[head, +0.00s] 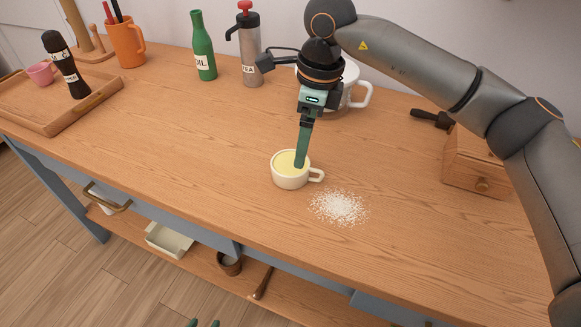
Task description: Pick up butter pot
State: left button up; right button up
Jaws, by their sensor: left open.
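The butter pot (287,181) is a small cream cup with pale yellow content and a handle on its right. It stands upright on the wooden worktop (210,140). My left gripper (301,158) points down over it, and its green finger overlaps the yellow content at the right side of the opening. The jaws are open but seen edge-on, so only one finger shows clearly. I cannot tell whether it touches the pot. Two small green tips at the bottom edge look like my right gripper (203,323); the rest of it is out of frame.
White grains (339,207) lie right of the pot. A larger white pot (358,96) is behind my gripper. A green oil bottle (205,55) and a tea flask (250,55) stand at the back. A wooden box (476,165) stands right. The worktop left of the pot is clear.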

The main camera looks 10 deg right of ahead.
aim_at(298, 171)
jog(key=f, duration=0.8)
jog(key=shift+w+a, duration=0.15)
jog(key=shift+a, duration=0.25)
jog(key=shift+r, duration=0.15)
jog(key=c, duration=1.4)
